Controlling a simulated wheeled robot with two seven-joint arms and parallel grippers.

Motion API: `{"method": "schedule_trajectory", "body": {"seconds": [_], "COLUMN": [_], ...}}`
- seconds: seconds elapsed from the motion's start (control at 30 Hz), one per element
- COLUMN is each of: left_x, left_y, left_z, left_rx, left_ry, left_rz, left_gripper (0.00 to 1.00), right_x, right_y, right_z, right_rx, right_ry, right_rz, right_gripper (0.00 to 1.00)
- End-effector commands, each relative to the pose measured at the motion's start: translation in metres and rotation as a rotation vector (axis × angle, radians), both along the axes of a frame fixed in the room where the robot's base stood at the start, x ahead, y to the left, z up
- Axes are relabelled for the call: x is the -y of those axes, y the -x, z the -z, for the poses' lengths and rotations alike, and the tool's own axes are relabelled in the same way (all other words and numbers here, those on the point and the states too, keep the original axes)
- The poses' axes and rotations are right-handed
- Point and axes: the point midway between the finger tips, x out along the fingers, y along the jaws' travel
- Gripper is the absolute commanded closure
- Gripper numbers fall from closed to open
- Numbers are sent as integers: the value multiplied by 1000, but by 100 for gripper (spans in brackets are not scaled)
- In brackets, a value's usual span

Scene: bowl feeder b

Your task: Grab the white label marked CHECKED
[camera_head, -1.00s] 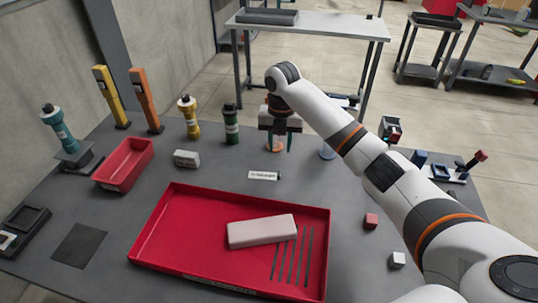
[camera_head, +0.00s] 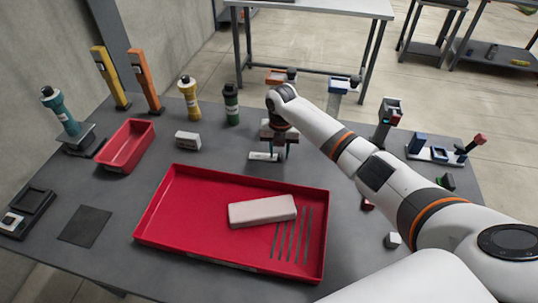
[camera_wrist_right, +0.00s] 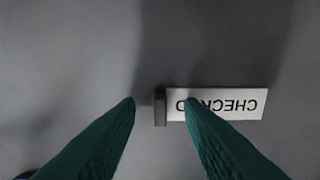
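The white label marked CHECKED (camera_head: 262,156) lies on the grey table behind the red tray. In the right wrist view the label (camera_wrist_right: 245,103) shows its lettering upside down, with a dark block at its left end. My right gripper (camera_head: 280,153) is just above the table by the label's right part. In the right wrist view its green fingers (camera_wrist_right: 160,103) are spread apart with nothing between them but the label's dark end beyond; the right finger covers part of the lettering. My left gripper is out of view.
A large red tray (camera_head: 180,245) holds a pale block (camera_head: 262,211) and several dark rods. A small red bin (camera_head: 122,160), a white box (camera_head: 188,140), a yellow bottle (camera_head: 190,100) and a green bottle (camera_head: 231,105) stand left of the label.

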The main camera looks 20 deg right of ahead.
Motion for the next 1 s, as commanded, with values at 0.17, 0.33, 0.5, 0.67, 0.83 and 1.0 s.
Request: {"method": "schedule_trajectory", "body": {"seconds": [0.17, 0.33, 0.5, 0.67, 0.83, 1.0], "left_x": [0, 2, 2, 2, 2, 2], "left_y": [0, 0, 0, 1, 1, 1], "left_z": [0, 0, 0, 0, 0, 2], "left_rx": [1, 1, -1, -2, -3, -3], "left_ry": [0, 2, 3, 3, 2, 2], "left_rz": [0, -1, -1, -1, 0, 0], "left_gripper": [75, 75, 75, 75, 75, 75], "right_x": [0, 0, 0, 0, 0, 1], "right_y": [0, 0, 0, 0, 0, -1], "right_z": [5, 5, 5, 5, 2, -20], "right_rx": [1, 1, 1, 1, 2, 5], "right_ry": [1, 1, 1, 1, 0, 1], "right_rz": [0, 0, 1, 1, 1, 0], "right_gripper": [65, 75, 100, 100, 100, 100]}}
